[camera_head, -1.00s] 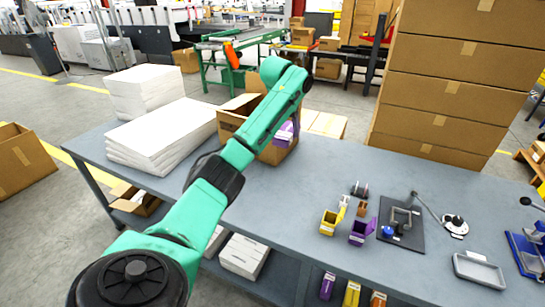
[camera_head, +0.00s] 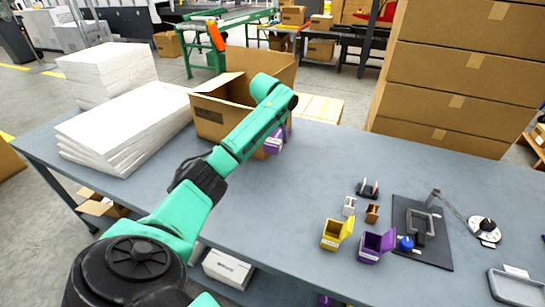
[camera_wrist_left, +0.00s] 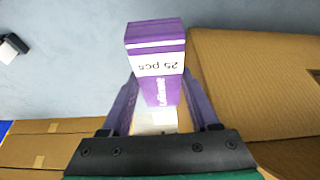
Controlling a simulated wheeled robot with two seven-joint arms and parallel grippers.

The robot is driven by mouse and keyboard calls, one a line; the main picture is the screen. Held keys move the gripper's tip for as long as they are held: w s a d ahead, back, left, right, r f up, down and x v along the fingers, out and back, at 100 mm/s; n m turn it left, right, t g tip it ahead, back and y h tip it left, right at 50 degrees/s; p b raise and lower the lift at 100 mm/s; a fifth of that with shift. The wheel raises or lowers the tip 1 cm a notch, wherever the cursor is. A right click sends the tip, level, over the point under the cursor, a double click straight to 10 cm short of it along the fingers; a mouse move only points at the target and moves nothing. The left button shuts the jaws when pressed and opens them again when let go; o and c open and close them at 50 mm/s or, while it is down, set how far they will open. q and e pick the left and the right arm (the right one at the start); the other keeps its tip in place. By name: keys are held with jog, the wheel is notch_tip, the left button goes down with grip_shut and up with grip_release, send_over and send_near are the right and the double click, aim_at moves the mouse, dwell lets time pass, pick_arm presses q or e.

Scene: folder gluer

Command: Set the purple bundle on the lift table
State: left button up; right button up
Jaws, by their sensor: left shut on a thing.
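The purple bundle (camera_head: 274,143) with a white band shows in the head view just below the end of my left arm, partly hidden by it. In the left wrist view the bundle (camera_wrist_left: 157,58) carries a white label reading "25 pcs". My left gripper (camera_wrist_left: 160,88) is shut on it, with one finger on each side. The bundle is beside the open carton (camera_head: 212,115); I cannot tell the exact gap to the table. My right gripper is not in view. I cannot make out a lift table for certain.
White sheet stacks (camera_head: 125,130) lie on the grey table (camera_head: 310,180) at left. Tall brown cartons (camera_head: 450,75) stand behind it. A yellow bin (camera_head: 335,236), a purple bin (camera_head: 374,247) and a black fixture plate (camera_head: 425,250) are at right. The table's middle is clear.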

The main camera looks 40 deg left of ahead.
aim_at(278, 166)
pick_arm(q)
notch_tip(278, 166, down, 12)
jog(key=shift+w+a+r, duration=0.1)
jog(key=shift+r, duration=0.05)
jog(key=o, duration=1.4)
jog(key=shift+o, duration=0.2)
jog(key=shift+r+p, duration=0.1)
jog(key=shift+p, duration=0.2)
